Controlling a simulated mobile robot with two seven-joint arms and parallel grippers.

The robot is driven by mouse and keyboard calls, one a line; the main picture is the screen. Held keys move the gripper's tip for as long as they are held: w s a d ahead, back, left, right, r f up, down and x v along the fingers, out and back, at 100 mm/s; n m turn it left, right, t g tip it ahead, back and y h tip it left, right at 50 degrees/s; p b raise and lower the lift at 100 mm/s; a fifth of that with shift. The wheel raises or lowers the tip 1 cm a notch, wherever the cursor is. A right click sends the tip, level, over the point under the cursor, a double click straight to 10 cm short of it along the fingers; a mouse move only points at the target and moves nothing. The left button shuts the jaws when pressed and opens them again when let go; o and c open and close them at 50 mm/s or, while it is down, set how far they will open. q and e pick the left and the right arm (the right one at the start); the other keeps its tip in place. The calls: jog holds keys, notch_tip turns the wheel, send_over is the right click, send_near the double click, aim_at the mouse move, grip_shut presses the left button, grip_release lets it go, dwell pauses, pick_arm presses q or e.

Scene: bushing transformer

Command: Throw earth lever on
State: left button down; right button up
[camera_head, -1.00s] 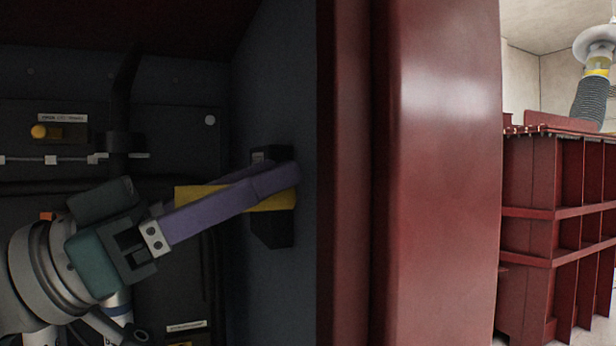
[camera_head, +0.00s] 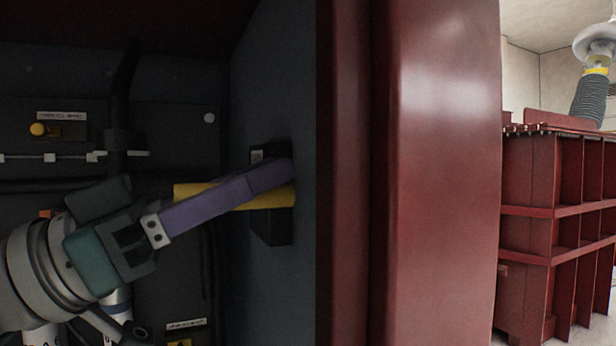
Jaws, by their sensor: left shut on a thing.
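The yellow lever (camera_head: 190,191) sticks out to the left from a black mount (camera_head: 270,228) on the cabinet's inner side wall. It lies about level. My left gripper (camera_head: 284,178) reaches in from the lower left, with its purple fingers along and across the lever. It is shut on the lever near the mount. The near finger hides part of the lever and of the mount. My right gripper is not in view.
The dark cabinet back panel has a yellow knob (camera_head: 39,129) under a label, a thin rod and a black vertical pipe (camera_head: 122,100). A red door post (camera_head: 430,180) stands right of the cabinet opening. A ribbed red transformer tank (camera_head: 560,220) is farther right.

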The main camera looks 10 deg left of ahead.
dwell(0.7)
pick_arm(q)
jog(key=shift+f+m+g+b, duration=0.3)
jog(key=shift+f+m+b, duration=0.35)
jog(key=shift+b, duration=0.1)
notch_tip(320, 180, down, 7)
jog(key=w+m+g+h+b, duration=0.1)
jog(key=m+g+b, duration=0.3)
jog(key=m+b, duration=0.4)
jog(key=shift+a+f+m+b, duration=0.2)
jog(key=shift+a+m+b, duration=0.15)
jog(key=shift+m+b, duration=0.1)
jog(key=shift+f, duration=0.1)
jog(key=c, duration=0.7)
grip_release()
